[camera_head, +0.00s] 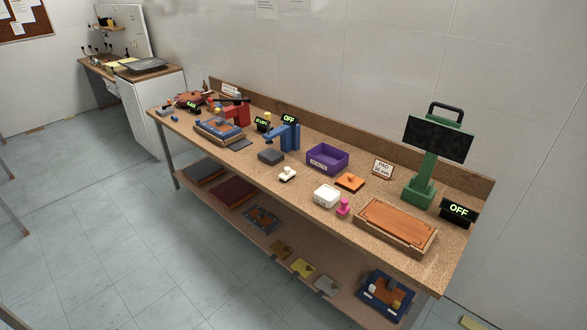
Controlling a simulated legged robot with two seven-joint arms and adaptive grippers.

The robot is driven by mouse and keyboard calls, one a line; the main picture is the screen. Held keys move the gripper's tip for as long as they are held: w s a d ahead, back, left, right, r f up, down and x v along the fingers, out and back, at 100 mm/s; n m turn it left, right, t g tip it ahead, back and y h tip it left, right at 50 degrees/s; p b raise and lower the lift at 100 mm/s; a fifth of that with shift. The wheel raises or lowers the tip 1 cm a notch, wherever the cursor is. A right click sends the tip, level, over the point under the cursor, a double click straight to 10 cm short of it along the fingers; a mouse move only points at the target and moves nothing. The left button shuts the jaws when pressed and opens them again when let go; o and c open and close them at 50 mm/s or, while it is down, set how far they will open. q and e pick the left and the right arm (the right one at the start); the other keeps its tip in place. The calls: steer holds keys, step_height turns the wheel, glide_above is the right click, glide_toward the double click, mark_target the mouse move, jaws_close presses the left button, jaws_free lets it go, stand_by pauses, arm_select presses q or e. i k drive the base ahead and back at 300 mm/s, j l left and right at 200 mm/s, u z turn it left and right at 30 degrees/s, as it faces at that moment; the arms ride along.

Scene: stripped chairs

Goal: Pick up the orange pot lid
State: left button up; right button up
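No object in the head camera view is clearly a pot lid. A small red-orange item (190,98) lies at the far left end of the long wooden bench (420,262); it is too small to tell whether it is a lid. Neither of my grippers is in view.
The bench also bears blue (287,139) and red (236,114) devices, a green stand with a dark screen (438,139), a white box (327,195) and a wooden tray (361,234). A lower shelf (255,238) holds trays. The tiled floor (110,240) in front is open.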

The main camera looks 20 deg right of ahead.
mark_target(347, 180)
steer(key=i+u, duration=0.5)
steer(key=i, duration=0.5)
